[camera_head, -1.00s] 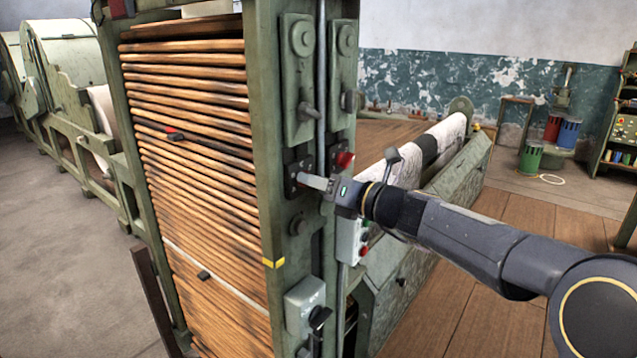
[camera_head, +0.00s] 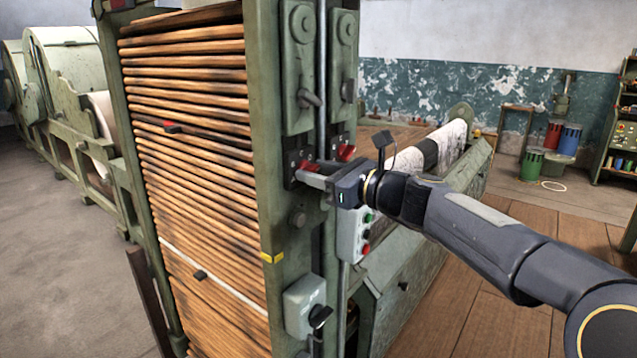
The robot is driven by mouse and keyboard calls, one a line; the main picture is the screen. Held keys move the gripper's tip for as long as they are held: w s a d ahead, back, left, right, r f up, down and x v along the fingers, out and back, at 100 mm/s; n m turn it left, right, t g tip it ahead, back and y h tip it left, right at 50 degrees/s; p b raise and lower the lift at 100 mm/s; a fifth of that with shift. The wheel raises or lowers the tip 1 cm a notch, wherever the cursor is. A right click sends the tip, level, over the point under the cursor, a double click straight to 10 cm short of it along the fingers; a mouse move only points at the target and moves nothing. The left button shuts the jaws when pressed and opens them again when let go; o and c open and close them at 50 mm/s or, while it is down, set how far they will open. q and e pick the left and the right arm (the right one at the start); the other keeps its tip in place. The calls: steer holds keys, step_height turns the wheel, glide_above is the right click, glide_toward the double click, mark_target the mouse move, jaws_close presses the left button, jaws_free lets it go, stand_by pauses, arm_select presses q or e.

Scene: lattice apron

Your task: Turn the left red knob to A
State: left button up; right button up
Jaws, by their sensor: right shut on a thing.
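The left red knob (camera_head: 307,166) sits on a dark plate (camera_head: 291,160) on the green machine post. Part of it is hidden behind the fingers. My right gripper (camera_head: 309,178) comes in from the right and is shut on this knob. A second red knob (camera_head: 346,152) stands just to the right on its own plate and is free of the gripper. I cannot read any letters on the plates. My left gripper is not in view.
A grey box with green and red buttons (camera_head: 356,234) sits just below my right wrist. Levers (camera_head: 309,97) stick out above the knobs. A grey switch box (camera_head: 305,304) is lower on the post. Wooden slats (camera_head: 195,160) fill the frame at left.

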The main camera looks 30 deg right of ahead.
steer(key=shift+f+m+b, duration=0.15)
steer(key=shift+m+b, duration=5.45)
steer(key=shift+m, duration=2.2)
steer(key=shift+f+m+b, duration=0.1)
steer(key=shift+m+b, duration=5.5)
steer(key=shift+m, duration=2.2)
steer(key=o, duration=1)
steer(key=shift+r, duration=0.1)
